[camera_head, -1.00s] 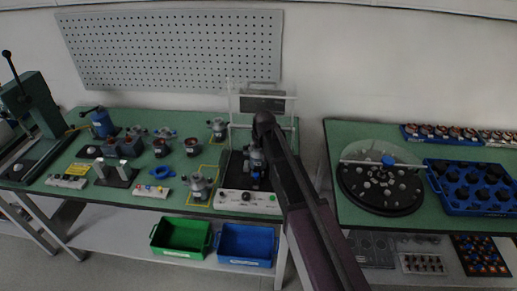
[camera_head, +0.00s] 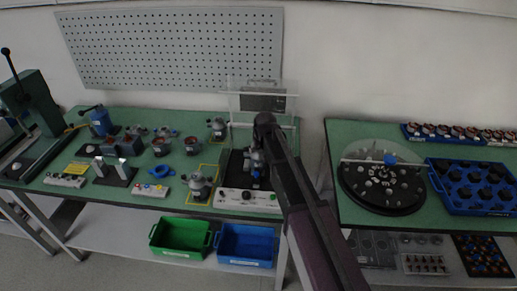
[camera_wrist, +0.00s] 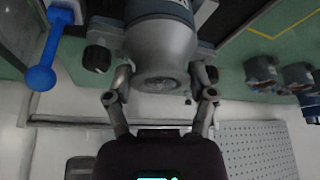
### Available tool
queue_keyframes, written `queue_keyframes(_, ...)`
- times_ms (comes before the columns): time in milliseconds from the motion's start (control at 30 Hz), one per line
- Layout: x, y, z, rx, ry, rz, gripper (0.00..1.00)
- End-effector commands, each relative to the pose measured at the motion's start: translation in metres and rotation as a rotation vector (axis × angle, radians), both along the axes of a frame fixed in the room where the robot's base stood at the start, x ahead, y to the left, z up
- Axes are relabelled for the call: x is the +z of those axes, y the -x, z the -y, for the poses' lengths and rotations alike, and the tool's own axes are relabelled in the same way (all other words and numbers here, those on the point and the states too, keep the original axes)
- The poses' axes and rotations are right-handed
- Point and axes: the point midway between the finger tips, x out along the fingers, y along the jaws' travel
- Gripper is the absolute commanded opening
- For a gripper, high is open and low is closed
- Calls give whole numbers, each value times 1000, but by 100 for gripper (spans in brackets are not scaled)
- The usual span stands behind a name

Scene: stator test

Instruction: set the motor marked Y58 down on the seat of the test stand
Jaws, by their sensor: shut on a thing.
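My gripper (camera_wrist: 160,98) is shut on a grey motor (camera_wrist: 160,45), with a finger on each side of its rounded body in the wrist view. In the head view the motor (camera_head: 256,157) is held low over the black base of the test stand (camera_head: 236,168). My arm covers part of it. I cannot read a marking on it, and the seat under it is hidden, so I cannot tell whether they touch. The stand has a clear guard frame at the back and a white control panel (camera_head: 247,200) in front.
Another grey motor (camera_head: 199,186) stands in a yellow-outlined square left of the stand, and one (camera_head: 218,127) stands behind. A blue-handled lever (camera_wrist: 42,60) is close beside the held motor in the wrist view. A round black turntable (camera_head: 381,188) is on the right bench.

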Motion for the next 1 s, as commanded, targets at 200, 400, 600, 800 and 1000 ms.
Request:
queue_keyframes(200,-3,0,0,0,0,1,10)
queue_keyframes(400,-3,0,-1,1,0,0,100)
queue_keyframes(600,-3,0,-1,1,-1,0,100)
queue_keyframes(800,-3,0,-1,1,-1,0,100)
queue_keyframes(1000,1,1,-2,3,0,0,100)
